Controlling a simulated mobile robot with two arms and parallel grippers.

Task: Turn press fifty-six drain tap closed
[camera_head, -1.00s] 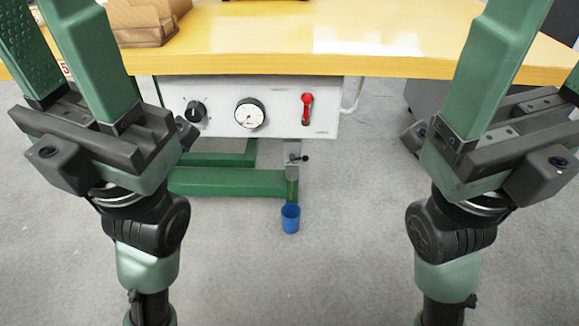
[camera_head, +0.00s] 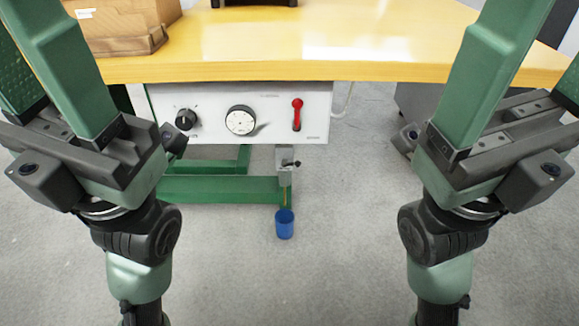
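The drain tap (camera_head: 286,163) is a small grey body with a short dark handle, below the white control panel (camera_head: 218,132). The handle points to the right and looks roughly level; it is too small to tell the tap's setting. A thin outlet pipe hangs below it over a blue cup (camera_head: 284,226) on the floor. My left gripper (camera_head: 62,118) is at the left and my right gripper (camera_head: 512,115) at the right, both well apart from the tap. Each has its two green fingers spread and nothing visible between them; the fingertips are out of frame.
The panel carries a black knob (camera_head: 186,119), a round gauge (camera_head: 240,121) and an upright red lever (camera_head: 297,113). A green frame (camera_head: 215,188) stands beside the tap. The floor in front is clear.

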